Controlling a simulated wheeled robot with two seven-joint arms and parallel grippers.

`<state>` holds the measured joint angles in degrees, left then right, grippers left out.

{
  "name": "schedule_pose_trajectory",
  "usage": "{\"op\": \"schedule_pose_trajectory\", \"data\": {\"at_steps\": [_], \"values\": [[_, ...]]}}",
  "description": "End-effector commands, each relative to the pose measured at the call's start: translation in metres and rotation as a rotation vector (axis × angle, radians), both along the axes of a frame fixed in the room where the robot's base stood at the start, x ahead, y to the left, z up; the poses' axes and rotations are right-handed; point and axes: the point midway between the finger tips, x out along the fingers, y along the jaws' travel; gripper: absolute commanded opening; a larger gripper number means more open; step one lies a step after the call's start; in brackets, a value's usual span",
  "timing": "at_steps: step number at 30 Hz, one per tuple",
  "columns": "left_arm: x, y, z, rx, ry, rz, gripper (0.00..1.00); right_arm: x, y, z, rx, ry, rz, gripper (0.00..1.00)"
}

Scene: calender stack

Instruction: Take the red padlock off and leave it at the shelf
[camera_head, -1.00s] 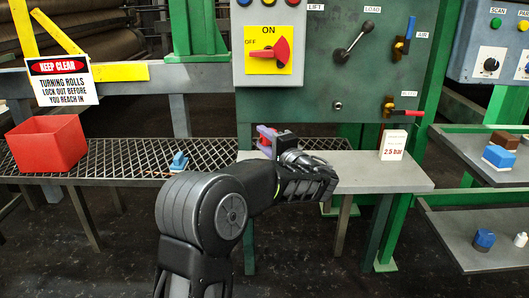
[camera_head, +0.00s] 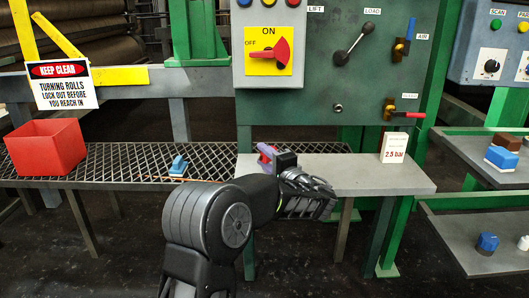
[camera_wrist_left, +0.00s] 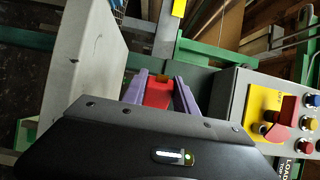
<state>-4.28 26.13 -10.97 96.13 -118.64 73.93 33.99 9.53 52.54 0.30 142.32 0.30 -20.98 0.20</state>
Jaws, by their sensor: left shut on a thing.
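The red padlock (camera_wrist_left: 158,95) sits between the purple fingers of my left gripper (camera_wrist_left: 162,86) in the left wrist view. My left gripper (camera_head: 265,153) is shut on it, and in the head view only a little red shows past the fingers and wrist. They are at the left end of the grey shelf (camera_head: 345,178) below the green panel. I cannot tell whether the padlock touches the shelf. The red rotary switch (camera_head: 268,52) on its yellow ON/OFF plate (camera_head: 252,67) is above them, and no padlock shows on it. My right gripper is not in view.
A white 2.5 bar card (camera_head: 394,147) stands near the shelf's right end; the shelf's middle is clear. A mesh bench (camera_head: 115,160) at the left bears a red bin (camera_head: 48,147) and a blue object (camera_head: 178,165). Side shelves (camera_head: 465,226) are at the right.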

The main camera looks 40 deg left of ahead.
Motion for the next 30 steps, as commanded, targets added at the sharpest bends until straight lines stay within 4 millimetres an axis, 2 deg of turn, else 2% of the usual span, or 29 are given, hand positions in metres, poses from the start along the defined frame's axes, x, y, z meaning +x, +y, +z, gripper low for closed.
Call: {"op": "schedule_pose_trajectory", "data": {"at_steps": [6, 12, 27, 28, 30], "values": [[0.000, 0.000, -0.027, 0.000, 0.002, 0.002, 0.00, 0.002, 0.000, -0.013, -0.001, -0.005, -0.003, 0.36], [0.000, 0.000, -0.043, 0.000, 0.001, 0.001, 0.00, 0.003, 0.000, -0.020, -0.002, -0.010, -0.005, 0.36], [0.000, 0.000, -0.050, 0.000, -0.001, 0.001, 0.00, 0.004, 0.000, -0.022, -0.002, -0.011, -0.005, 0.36], [0.000, 0.000, -0.050, 0.000, -0.001, 0.001, 0.35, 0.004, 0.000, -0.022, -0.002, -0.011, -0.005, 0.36], [0.000, 0.000, -0.050, 0.000, -0.001, 0.001, 0.41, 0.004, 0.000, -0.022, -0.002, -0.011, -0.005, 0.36]]}}
